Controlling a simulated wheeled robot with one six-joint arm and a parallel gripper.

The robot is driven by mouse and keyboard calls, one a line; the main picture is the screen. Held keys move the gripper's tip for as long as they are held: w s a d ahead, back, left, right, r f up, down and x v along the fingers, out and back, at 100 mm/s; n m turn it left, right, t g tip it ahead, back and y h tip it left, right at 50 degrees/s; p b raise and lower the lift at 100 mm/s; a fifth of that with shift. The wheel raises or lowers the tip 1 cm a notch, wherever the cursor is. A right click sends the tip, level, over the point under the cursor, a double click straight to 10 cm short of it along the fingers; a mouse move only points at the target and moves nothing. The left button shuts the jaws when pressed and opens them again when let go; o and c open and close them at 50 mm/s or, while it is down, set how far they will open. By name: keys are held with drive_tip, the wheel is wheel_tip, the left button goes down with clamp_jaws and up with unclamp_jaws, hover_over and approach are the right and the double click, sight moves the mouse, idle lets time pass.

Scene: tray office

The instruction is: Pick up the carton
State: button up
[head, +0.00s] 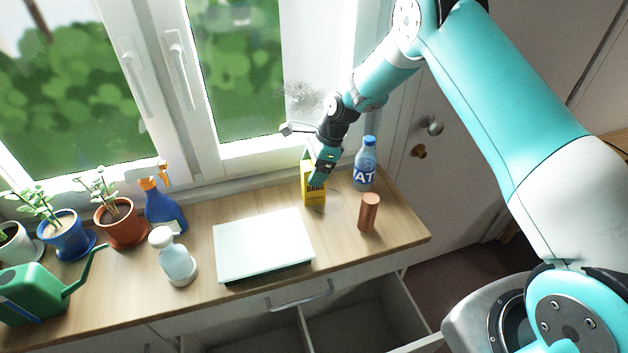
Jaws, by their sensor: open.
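The carton (315,193) is a small yellow box with dark lettering. It stands upright on the wooden counter below the window, toward the right end. My gripper (320,177) is open and comes down from above at the carton's upper part, overlapping it in the head view. It hides part of the carton's top and right side. I cannot tell whether the fingers touch the carton or are around it.
A blue bottle (365,163) and a copper cylinder (369,212) stand close right of the carton. A white tray (264,246) lies to its left. A soap dispenser (177,262), spray bottle (163,205), potted plants (122,222) and green watering can (35,292) stand further left. A drawer (365,318) is open below.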

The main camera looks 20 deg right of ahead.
drive_tip(key=shift+x, duration=0.8)
drive_tip(key=c, duration=1.2)
